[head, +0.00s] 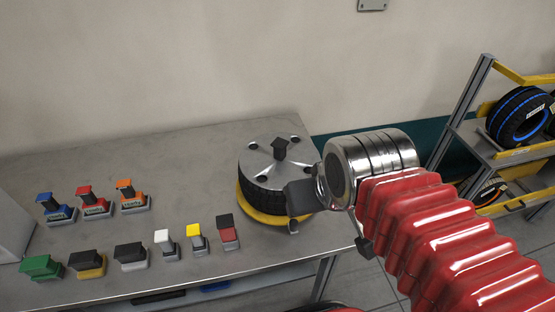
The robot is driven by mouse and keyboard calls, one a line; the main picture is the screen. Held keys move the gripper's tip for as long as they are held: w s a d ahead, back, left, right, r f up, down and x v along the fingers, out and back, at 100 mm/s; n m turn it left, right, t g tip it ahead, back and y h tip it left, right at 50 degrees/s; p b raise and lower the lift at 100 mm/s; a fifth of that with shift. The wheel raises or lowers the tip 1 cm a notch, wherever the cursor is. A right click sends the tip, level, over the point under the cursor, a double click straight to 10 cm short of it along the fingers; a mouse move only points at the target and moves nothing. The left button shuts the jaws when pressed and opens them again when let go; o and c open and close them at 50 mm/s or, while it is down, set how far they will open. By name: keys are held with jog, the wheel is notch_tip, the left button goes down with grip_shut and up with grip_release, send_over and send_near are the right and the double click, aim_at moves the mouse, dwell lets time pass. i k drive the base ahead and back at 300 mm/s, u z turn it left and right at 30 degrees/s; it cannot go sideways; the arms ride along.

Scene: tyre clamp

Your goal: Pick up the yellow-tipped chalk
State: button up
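The yellow-tipped chalk (196,238) stands upright on the grey metal table, a small block with a yellow top and a grey base. It is in the front row, between a white-topped piece (165,243) and a black-topped red piece (227,232). My gripper (302,196) shows as dark parts at the end of my red-sleeved arm, to the right of the chalk and in front of the tyre. It is apart from the chalk. My arm partly hides it, and I cannot tell how far its fingers are open.
A tyre (262,199) with a metal disc on top sits on a yellow ring on the table (190,158). Blue, red and orange stamp-like pieces (94,203) stand behind the front row. Green, yellow-brown and grey blocks (88,264) stand at left. A tyre rack (482,110) is at right.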

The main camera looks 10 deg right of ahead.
aim_at(193, 232)
jog(key=u, duration=0.3)
jog(key=k, duration=0.8)
jog(key=u, duration=0.6)
jog(key=k, duration=0.55)
jog(key=u, duration=0.55)
jog(key=i, duration=1.8)
jog(key=u, duration=0.15)
